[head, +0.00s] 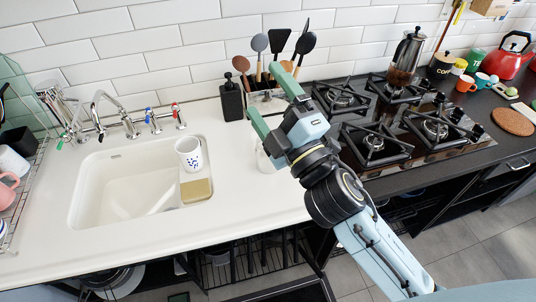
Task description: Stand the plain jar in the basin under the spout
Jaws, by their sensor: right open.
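A plain whitish jar (264,161) stands on the white counter right of the basin, mostly hidden behind my right gripper. My right gripper (270,102) is open, its two green fingers apart and pointing up-left, in front of the counter near the utensil holder; I cannot tell whether it touches the jar. The white sink basin (95,190) is at the left. The chrome spout (104,95) curves over its back edge. A white cup with dark blue specks (188,153) stands at the basin's right side, just behind a tan sponge-like block (196,190). My left gripper is not in view.
A black bottle (231,101) and a holder with several utensils (265,98) stand by the wall. The gas hob (390,130) is right of my right arm. A dish rack with cups (14,190) is at the far left. The basin's left and middle are clear.

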